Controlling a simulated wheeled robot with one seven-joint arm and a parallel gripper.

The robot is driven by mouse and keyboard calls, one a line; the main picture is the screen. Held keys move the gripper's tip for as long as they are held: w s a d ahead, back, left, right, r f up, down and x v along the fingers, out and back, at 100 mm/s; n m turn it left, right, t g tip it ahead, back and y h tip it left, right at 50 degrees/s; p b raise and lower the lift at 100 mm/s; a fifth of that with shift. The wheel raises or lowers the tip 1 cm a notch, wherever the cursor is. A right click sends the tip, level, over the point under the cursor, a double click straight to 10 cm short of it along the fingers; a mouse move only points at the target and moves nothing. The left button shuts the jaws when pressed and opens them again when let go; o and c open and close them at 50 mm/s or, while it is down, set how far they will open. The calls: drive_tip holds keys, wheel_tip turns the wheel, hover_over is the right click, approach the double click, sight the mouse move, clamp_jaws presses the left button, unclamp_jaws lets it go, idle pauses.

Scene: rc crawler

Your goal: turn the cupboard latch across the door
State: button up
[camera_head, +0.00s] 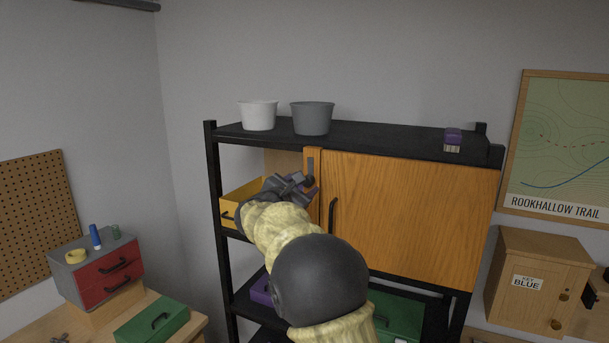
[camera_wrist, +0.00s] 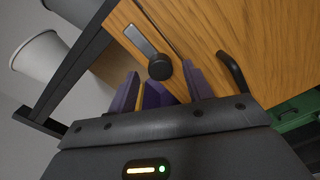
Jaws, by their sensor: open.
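The cupboard latch (camera_head: 311,164) is a grey bar with a dark round pivot knob, on the wooden strip left of the cupboard door (camera_head: 410,215). The bar stands upright, along the door's edge and not over it. In the wrist view the latch (camera_wrist: 139,40) lies parallel to the door seam, with its knob (camera_wrist: 160,67) at the lower end. My gripper (camera_head: 300,183) is at the knob's height; in the wrist view my gripper (camera_wrist: 160,76) is open, its purple fingers spread on either side of the knob. Contact cannot be told. The door looks closed.
A black door handle (camera_wrist: 232,72) sits right of my fingers. A yellow drawer (camera_head: 235,204) is left of the latch. A black post (camera_head: 213,180) bounds the left.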

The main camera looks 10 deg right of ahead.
drive_tip(key=shift+x, duration=0.95)
drive_tip(key=c, duration=1)
